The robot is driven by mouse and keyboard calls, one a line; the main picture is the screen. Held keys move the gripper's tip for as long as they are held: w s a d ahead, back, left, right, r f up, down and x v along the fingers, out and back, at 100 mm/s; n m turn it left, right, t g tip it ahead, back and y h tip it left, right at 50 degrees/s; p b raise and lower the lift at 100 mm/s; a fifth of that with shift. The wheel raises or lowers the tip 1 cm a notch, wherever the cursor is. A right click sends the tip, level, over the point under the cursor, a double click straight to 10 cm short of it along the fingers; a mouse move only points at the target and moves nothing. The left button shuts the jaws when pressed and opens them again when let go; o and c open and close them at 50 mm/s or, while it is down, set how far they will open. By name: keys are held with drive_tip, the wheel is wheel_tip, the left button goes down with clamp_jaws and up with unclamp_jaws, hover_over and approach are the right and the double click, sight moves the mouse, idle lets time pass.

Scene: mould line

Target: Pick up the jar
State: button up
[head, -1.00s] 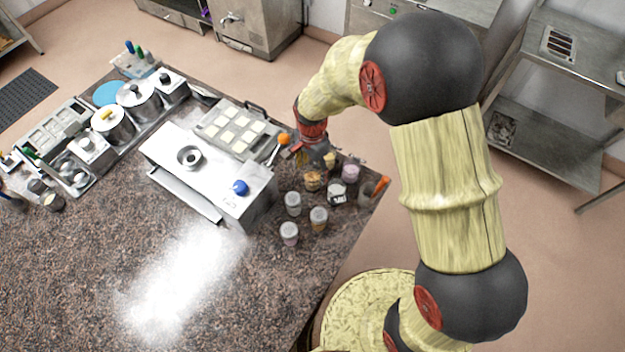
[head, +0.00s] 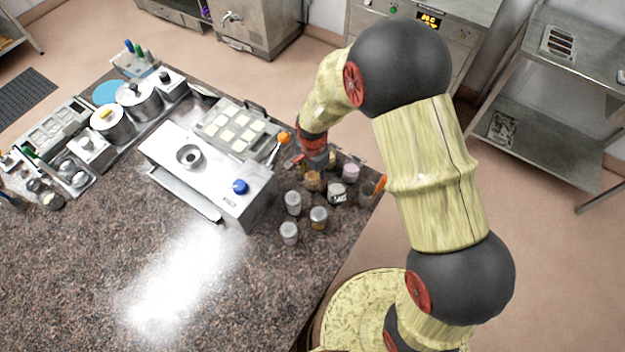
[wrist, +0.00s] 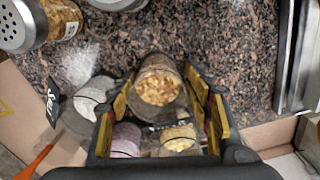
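Several small jars stand in a group near the table corner. A clear jar with golden-brown flakes (wrist: 158,87) is between my gripper's fingers in the wrist view. In the head view a jar with brown contents (head: 312,182) shows just below my gripper (head: 316,163), which partly covers it. My gripper (wrist: 160,97) is open, with yellow-padded fingers on either side of the flake jar and small gaps showing. A jar with pale purple contents (wrist: 125,141) and one with yellow pieces (wrist: 179,138) sit lower, near the gripper base. Which jar is meant, I cannot tell.
A black-labelled jar (head: 337,193), a white-lidded jar (head: 293,203) and shakers (head: 318,218) stand close by. A steel machine with a blue knob (head: 230,205) is to the left. A holder with an orange-handled tool (head: 368,193) is at the table edge. The front table is clear.

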drive_tip(key=c, duration=0.9)
drive_tip(key=shift+r, duration=0.1)
